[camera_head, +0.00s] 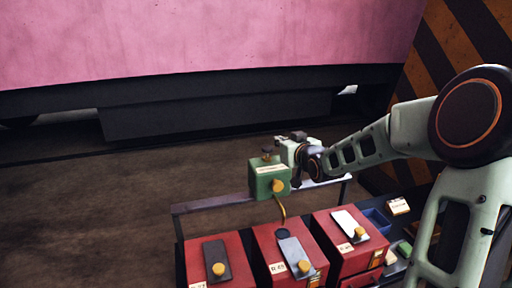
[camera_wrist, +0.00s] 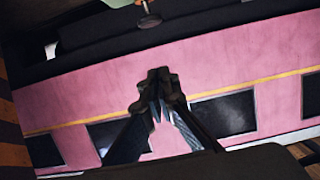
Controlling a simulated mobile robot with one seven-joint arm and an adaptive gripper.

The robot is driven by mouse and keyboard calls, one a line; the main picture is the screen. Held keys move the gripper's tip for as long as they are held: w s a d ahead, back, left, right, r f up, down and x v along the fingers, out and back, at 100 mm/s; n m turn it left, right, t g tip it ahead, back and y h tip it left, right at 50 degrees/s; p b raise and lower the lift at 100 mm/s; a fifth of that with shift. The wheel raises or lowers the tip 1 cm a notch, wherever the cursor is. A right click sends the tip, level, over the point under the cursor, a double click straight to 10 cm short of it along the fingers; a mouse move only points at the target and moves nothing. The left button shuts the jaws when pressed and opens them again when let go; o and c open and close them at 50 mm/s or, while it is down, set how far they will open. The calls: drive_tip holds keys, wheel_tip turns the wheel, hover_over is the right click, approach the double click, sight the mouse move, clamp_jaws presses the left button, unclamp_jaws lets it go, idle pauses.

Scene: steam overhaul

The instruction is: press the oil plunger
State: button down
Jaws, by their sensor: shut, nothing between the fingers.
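A green oiler box (camera_head: 268,178) with a pale label stands on the rail behind the red boxes in the head view. A dark plunger (camera_head: 267,153) sticks up from its top, and a yellow knob (camera_head: 277,185) is on its front. My gripper (camera_head: 288,140) is just to the right of the plunger and a little above the box, apart from the plunger as far as I can tell. In the wrist view my gripper (camera_wrist: 160,85) is shut and empty.
Three red boxes with yellow knobs (camera_head: 302,267) stand in front of the oiler. A blue bin (camera_head: 376,220) and small labelled blocks (camera_head: 398,206) lie at the right. A pink carriage (camera_head: 200,40) fills the background. Floor at left is clear.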

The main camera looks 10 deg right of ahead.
idle(0.4)
drive_tip(key=p, duration=0.2)
hover_over(267, 149)
drive_tip(key=s, duration=0.1)
wheel_tip(267, 149, down, 2)
drive_tip(key=f, duration=0.1)
drive_tip(key=f+p, duration=0.1)
drive_tip(key=f, duration=0.1)
drive_tip(key=shift+s+d, duration=0.2)
drive_tip(key=shift+d, duration=0.1)
drive_tip(key=shift+f, duration=0.7)
wheel_tip(267, 149, down, 3)
drive_tip(key=b, duration=0.3)
drive_tip(key=shift+s+b, duration=0.15)
drive_tip(key=shift+b, duration=0.25)
drive_tip(key=shift+f, duration=0.1)
